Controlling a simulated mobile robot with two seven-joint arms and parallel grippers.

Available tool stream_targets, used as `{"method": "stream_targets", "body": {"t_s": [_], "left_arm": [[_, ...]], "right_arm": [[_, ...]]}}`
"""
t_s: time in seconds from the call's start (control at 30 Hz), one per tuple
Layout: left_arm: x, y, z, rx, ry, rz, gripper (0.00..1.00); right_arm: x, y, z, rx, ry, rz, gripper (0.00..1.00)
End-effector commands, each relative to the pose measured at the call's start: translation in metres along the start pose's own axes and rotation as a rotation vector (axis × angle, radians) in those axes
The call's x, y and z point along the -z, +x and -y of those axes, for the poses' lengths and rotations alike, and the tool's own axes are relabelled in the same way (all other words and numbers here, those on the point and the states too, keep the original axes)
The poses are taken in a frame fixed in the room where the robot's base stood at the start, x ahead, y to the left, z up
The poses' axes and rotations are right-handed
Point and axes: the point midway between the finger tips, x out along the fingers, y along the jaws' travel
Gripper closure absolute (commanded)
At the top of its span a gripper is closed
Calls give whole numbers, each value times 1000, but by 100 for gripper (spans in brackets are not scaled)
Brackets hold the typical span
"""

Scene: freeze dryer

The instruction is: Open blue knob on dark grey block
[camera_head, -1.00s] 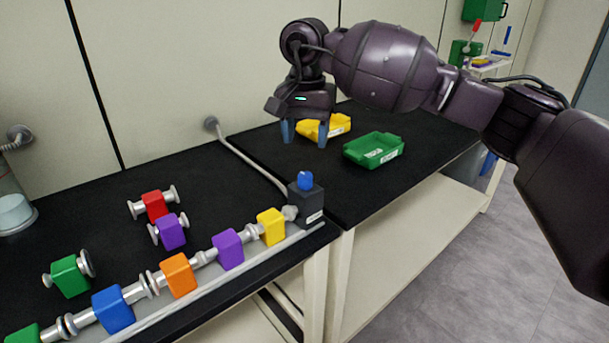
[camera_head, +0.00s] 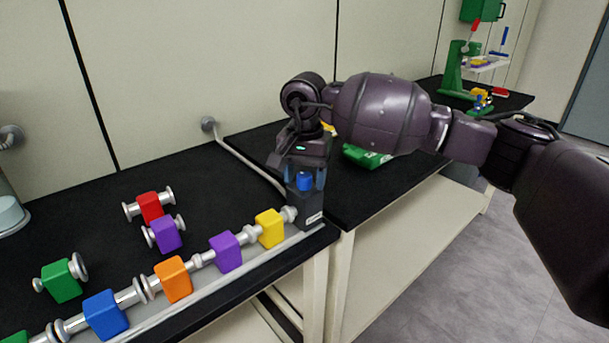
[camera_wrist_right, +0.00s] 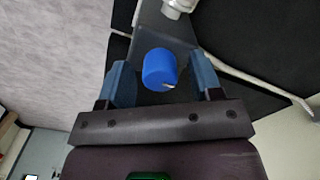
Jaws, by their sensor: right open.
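The blue knob (camera_head: 305,181) stands on top of the dark grey block (camera_head: 306,208) at the right end of the row of coloured blocks. My right gripper (camera_head: 305,180) is above the block, pointing down, with its fingers on either side of the knob. In the right wrist view the blue knob (camera_wrist_right: 159,67) lies between the two open blue fingers (camera_wrist_right: 163,82), with a gap on each side. The dark grey block (camera_wrist_right: 165,28) shows behind it. My left gripper is not in view.
A row of coloured blocks, including a yellow one (camera_head: 270,228), joins the dark grey block from the left. A grey hose (camera_head: 240,153) runs from the wall to behind it. A green tray (camera_head: 362,156) lies on the right bench, partly hidden by my arm.

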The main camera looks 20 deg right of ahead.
Motion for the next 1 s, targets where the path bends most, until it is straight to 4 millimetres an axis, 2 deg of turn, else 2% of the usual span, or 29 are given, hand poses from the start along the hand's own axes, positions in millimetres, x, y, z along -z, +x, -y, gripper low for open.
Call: {"method": "stream_targets", "body": {"t_s": [0.03, 0.33, 0.67, 1.0], "left_arm": [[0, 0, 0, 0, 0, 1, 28], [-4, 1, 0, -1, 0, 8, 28], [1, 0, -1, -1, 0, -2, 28], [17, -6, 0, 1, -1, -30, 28]], "right_arm": [[0, 0, 0, 0, 0, 0, 46], [0, 0, 0, 0, 0, 0, 90], [0, -2, 0, 0, 50, -1, 90], [-1, -6, 0, 3, 288, -3, 90]]}}
